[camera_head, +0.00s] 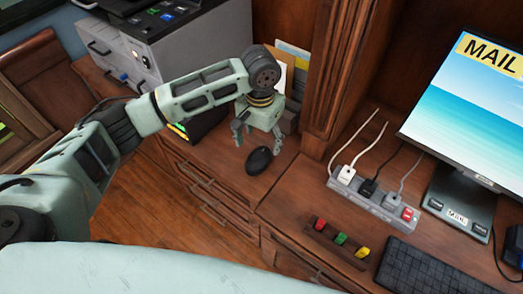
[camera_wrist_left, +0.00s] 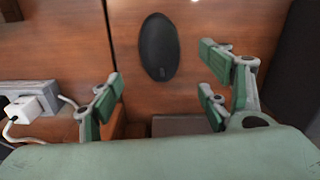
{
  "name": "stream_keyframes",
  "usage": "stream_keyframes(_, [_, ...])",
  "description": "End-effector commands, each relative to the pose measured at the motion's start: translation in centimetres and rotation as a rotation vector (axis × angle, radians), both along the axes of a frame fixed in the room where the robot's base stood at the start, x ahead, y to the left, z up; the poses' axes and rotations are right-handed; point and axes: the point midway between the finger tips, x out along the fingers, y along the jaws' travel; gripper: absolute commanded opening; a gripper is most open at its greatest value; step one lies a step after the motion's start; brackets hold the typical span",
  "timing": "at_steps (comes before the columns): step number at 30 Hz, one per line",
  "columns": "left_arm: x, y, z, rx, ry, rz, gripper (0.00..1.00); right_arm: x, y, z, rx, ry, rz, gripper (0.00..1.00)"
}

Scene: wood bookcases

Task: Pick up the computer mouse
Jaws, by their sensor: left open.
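The computer mouse (camera_head: 259,161) is a black oval lying on the wooden desk top, near its front edge. It also shows in the left wrist view (camera_wrist_left: 159,46), upper middle, beyond the fingertips. My left gripper (camera_head: 258,137) points down just behind and above the mouse, its fingers spread. In the left wrist view the green-padded fingers of the left gripper (camera_wrist_left: 163,90) stand wide apart with nothing between them, and the mouse lies ahead of the gap. My right gripper is not in view.
A power strip (camera_head: 375,203) with plugs and cables lies to the right. A rack with coloured blocks (camera_head: 338,243), a keyboard (camera_head: 428,268) and a monitor (camera_head: 470,110) stand further right. A wooden pillar (camera_head: 335,75) rises close right of the gripper.

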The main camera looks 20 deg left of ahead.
Motion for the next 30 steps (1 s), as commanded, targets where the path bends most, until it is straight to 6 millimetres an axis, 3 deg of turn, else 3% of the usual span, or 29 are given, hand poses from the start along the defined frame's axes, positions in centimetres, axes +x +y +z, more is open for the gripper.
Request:
stream_keyframes(6, [-0.2,0.1,-2.5,0.001,0.002,0.001,0.7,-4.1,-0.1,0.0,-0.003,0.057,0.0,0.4])
stream_keyframes(10, [-0.4,0.2,-4.3,0.002,0.003,0.001,0.7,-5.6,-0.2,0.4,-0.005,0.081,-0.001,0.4])
stream_keyframes(16, [-0.5,0.2,-6.9,0.001,0.001,-0.002,0.7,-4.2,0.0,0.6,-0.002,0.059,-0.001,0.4])
stream_keyframes(21, [-0.5,0.2,-7.4,0.0,-0.002,-0.002,0.7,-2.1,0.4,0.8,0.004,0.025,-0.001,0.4])
stream_keyframes(24, [-0.5,0.2,-7.3,0.0,-0.002,-0.002,0.7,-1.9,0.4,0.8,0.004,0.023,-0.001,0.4])
stream_keyframes(30, [-0.5,0.2,-7.3,0.0,-0.002,-0.002,0.54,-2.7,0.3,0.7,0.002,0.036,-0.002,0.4])
